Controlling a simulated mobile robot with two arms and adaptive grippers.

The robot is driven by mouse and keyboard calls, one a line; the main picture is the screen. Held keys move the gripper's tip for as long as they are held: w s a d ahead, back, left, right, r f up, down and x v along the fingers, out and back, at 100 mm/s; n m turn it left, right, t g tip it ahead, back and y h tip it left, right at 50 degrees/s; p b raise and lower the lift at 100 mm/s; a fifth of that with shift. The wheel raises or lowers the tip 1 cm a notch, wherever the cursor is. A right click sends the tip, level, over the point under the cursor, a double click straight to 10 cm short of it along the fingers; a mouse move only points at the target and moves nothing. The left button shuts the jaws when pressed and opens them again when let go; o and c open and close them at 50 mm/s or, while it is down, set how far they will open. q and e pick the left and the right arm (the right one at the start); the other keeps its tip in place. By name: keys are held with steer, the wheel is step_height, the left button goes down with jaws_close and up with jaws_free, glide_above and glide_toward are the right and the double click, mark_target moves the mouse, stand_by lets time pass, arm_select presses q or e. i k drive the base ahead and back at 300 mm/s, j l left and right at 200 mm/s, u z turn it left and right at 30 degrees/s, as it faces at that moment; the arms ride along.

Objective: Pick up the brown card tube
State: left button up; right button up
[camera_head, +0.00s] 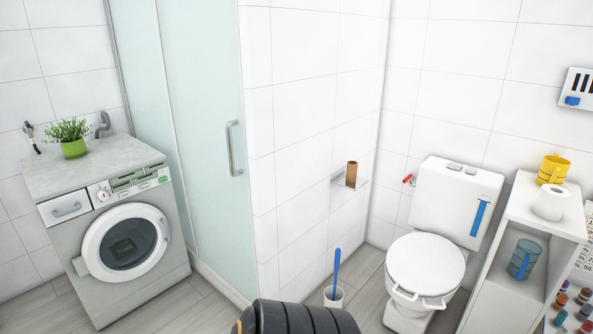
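The brown card tube (351,174) stands upright on a small white wall shelf (362,184), near the corner left of the toilet. Nothing touches it except the shelf, and it is in plain sight. Neither of my grippers shows in the head view, so their positions and states cannot be seen.
The toilet (426,264) stands right of the shelf. A blue-handled brush (337,268) stands in a white holder on the floor below. A washing machine (125,245) stands left.

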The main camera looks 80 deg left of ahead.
mark_target(352, 166)
steer(key=u, duration=2.15)
steer(key=i+u, duration=0.1)
steer(key=u, duration=0.15)
